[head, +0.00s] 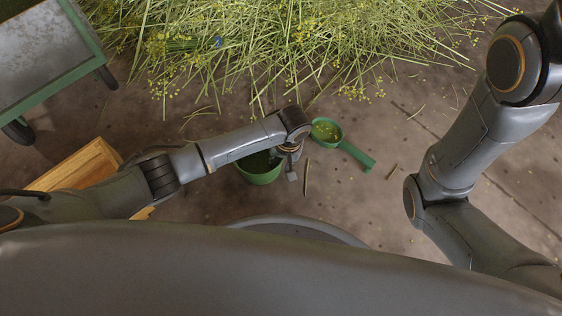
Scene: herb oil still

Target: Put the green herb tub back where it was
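The green herb tub (262,178) is in the middle of the head view, upright and partly covered by my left arm. Its inside looks dark, and I cannot make out its contents. My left gripper (291,174) points down at the tub's right rim. The arm's end hides most of the fingers, so I cannot tell whether they grip the rim or only stand beside it. I also cannot tell whether the tub rests on the floor. My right arm is at the right, with its gripper out of view.
A green scoop (356,155) with yellow-green bits in its bowl lies just right of the tub. A large heap of cut herbs (290,45) covers the floor behind. A green-framed metal cart (45,60) stands at upper left, a wooden crate (80,165) at left. Floor right of the scoop is mostly clear.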

